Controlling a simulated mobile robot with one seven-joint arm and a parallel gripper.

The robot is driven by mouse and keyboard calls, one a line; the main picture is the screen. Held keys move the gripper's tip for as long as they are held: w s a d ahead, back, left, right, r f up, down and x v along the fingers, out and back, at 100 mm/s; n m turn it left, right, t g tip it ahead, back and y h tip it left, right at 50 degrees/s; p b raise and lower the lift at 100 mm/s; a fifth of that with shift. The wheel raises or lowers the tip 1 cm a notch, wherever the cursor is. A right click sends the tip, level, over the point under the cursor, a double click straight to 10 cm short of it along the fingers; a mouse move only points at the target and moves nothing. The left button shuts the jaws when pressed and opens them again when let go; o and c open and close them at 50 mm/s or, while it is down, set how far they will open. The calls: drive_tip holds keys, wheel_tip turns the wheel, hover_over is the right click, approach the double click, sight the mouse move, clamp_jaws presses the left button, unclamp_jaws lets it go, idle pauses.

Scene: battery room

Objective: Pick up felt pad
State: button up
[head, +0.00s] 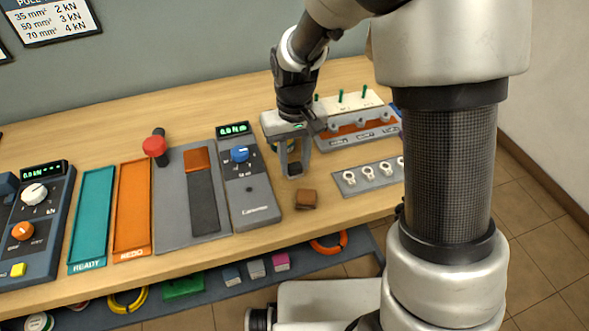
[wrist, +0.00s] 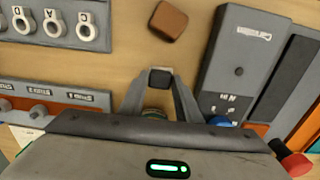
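A small brown block (head: 306,198), which appears to be the felt pad, lies near the front edge of the wooden bench. In the wrist view the brown block (wrist: 168,20) is at the top, turned at an angle and uncovered. My gripper (head: 294,171) points down just behind and left of it in the head view, apart from it.
A grey tester (head: 250,190) with a blue knob stands left of the block. A plate of ring lugs (head: 368,179) lies to the right, and a rack with green pins (head: 350,118) behind. A greenish round thing (wrist: 154,113) shows partly between the finger struts.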

sight(294, 166)
drive_tip(key=c, duration=0.5)
wheel_tip(294, 166, up, 10)
drive_tip(key=p, duration=0.1)
drive_tip(key=shift+p, duration=0.35)
drive_tip(key=o, duration=0.5)
drive_tip(key=shift+c, duration=0.2)
drive_tip(key=c, duration=0.4)
